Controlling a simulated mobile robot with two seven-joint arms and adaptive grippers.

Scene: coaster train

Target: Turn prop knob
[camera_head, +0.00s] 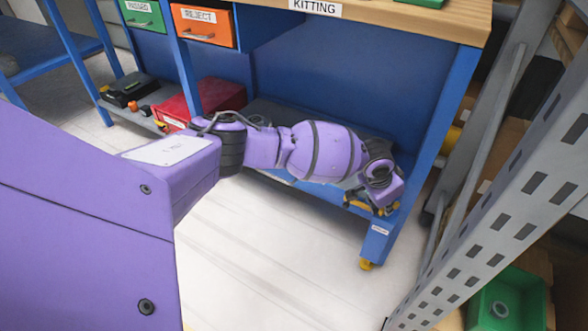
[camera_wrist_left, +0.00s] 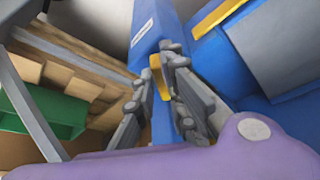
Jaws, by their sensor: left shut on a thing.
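A small yellow piece, which looks like the knob (camera_wrist_left: 160,78), shows between my left gripper's fingertips in the left wrist view, against the blue leg of the workbench. My left gripper (camera_wrist_left: 163,84) is shut on it, with grey fingers on both sides. In the head view my left gripper (camera_head: 372,206) is low at the right front leg (camera_head: 379,236) of the kitting bench. My own wrist partly hides it there, and the knob cannot be made out clearly. The knob's turn angle cannot be told. My right gripper is not in view.
The kitting bench (camera_head: 480,22) stands over my left arm, with an orange reject drawer (camera_head: 203,27) and a red box (camera_head: 208,99) below. A grey perforated rack post (camera_head: 500,195) stands close on the right, with a green bin (camera_head: 528,300). The pale floor (camera_head: 270,270) is clear.

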